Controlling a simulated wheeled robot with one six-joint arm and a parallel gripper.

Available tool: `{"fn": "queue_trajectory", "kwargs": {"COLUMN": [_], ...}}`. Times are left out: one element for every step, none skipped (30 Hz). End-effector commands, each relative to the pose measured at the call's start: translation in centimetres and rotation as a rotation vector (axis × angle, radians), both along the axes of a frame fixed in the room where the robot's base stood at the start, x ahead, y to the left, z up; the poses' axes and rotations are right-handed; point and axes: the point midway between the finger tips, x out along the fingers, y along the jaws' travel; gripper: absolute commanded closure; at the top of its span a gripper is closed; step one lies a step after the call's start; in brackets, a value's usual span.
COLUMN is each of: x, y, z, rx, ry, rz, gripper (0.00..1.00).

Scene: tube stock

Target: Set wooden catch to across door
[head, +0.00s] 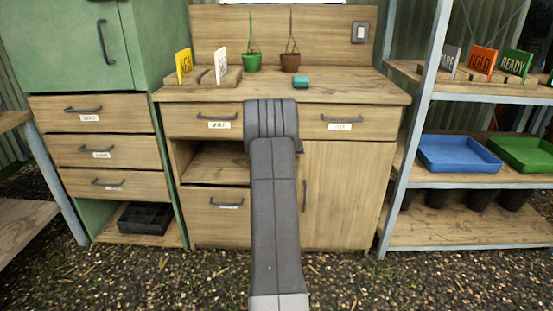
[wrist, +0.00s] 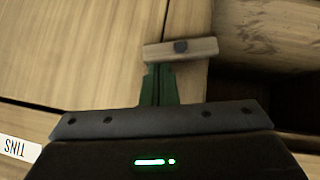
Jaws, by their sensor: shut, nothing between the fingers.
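In the wrist view, a short pale wooden catch (wrist: 205,47) with a dark round pivot lies nearly level, tilted slightly. Its left end reaches over the narrow gap at the edge of the wooden door (wrist: 95,45). Its right part lies on the post beside the door. My gripper (wrist: 158,68) shows green fingers, shut and empty, just below the catch's left half. I cannot tell if they touch it. In the head view, the door (head: 350,195) is closed in the lower right of the bench, and my arm hides the catch and gripper.
A drawer labelled TINS (wrist: 20,125) shows upside down in the wrist view. A dark open compartment (wrist: 265,85) lies right of the post.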

Motion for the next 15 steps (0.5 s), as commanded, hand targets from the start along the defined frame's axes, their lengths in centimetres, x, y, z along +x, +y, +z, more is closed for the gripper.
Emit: {"fn": "queue_trajectory", "kwargs": {"x": [0.0,0.0,0.0,0.0,0.0,0.0,0.0,0.0,0.0,0.0,0.0,0.0,0.0,0.0,0.0], "y": [0.0,0.0,0.0,0.0,0.0,0.0,0.0,0.0,0.0,0.0,0.0,0.0,0.0,0.0,0.0], "z": [-0.1,-0.1,-0.1,-0.1,-0.1,-0.1,0.0,0.1,0.2,0.3,0.5,0.7,0.8,1.0,1.2], "rx": [0.0,0.0,-0.001,-0.001,-0.001,-0.001,-0.001,-0.001,-0.001,-0.002,-0.002,-0.002,-0.002,-0.002,-0.002], "ry": [0.001,0.001,0.001,0.001,0.002,0.002,0.002,0.002,0.001,0.001,0.001,0.001,0.001,0.001,0.001], "rz": [0.0,0.0,-0.001,-0.001,-0.001,0.0,0.0,0.0,0.0,-0.001,-0.001,-0.001,-0.001,-0.001,-0.001], "gripper": [1.0,1.0,1.0,1.0,1.0,1.0,1.0,1.0,1.0,1.0,1.0,1.0,1.0,1.0,1.0]}}
